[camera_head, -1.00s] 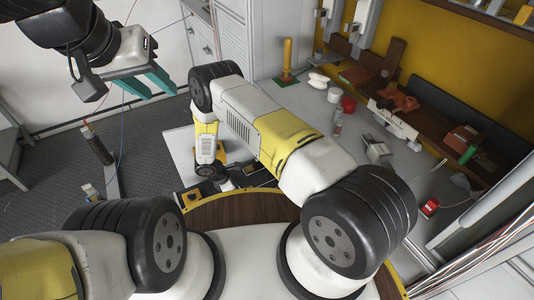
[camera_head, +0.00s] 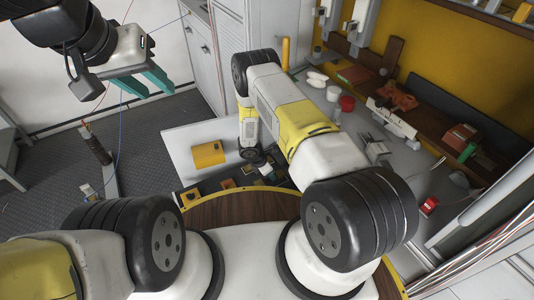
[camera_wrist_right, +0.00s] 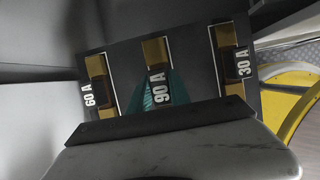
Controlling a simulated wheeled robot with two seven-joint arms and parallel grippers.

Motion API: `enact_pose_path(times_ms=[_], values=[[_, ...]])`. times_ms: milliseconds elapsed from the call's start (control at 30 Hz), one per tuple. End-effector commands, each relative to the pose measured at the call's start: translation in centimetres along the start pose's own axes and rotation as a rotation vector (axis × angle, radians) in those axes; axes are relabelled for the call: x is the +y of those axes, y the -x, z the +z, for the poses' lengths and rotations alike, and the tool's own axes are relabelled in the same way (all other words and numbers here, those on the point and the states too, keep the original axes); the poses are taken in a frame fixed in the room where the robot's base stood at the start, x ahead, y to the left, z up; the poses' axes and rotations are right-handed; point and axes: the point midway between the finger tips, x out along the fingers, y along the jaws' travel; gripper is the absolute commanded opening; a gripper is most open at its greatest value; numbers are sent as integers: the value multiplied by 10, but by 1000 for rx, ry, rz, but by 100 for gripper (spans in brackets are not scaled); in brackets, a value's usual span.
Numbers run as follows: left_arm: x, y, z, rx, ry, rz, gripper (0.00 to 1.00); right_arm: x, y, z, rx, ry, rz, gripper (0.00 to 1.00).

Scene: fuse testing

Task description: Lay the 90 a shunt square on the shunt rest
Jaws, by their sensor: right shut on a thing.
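The 90 A shunt (camera_wrist_right: 157,57), brass-coloured with a black "90 A" label, is in the middle of a dark panel (camera_wrist_right: 193,65) in the right wrist view. My right gripper (camera_wrist_right: 158,92), with teal fingers, is shut on it around the label. I cannot tell whether the shunt is lifted off the panel. My left gripper (camera_head: 148,82) is open and empty, high at the upper left. I cannot make out which thing is the shunt rest.
The 60 A shunt (camera_wrist_right: 97,66) and 30 A shunt (camera_wrist_right: 226,36) lie either side in white outlines. A grey bench (camera_head: 400,155) with several items is at the right.

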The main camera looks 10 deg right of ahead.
Motion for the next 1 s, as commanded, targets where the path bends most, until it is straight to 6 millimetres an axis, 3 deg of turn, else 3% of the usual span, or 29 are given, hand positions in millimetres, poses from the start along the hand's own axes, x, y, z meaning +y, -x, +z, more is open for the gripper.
enact_pose_path(times_ms=[67,267,633,667,733,1000], values=[[0,0,0,0,0,0,36,-1,-5,11,-2,-3,-1,0],[0,0,0,0,0,0,36,0,-34,-5,0,0,0,0],[0,0,0,0,0,0,36,0,-38,-7,-1,0,0,0],[0,0,0,0,0,0,36,0,-38,-7,-1,0,0,29],[0,0,0,0,0,0,36,0,-38,-7,-1,0,0,43],[0,0,0,0,0,0,36,0,-38,-7,-1,-1,0,45]])
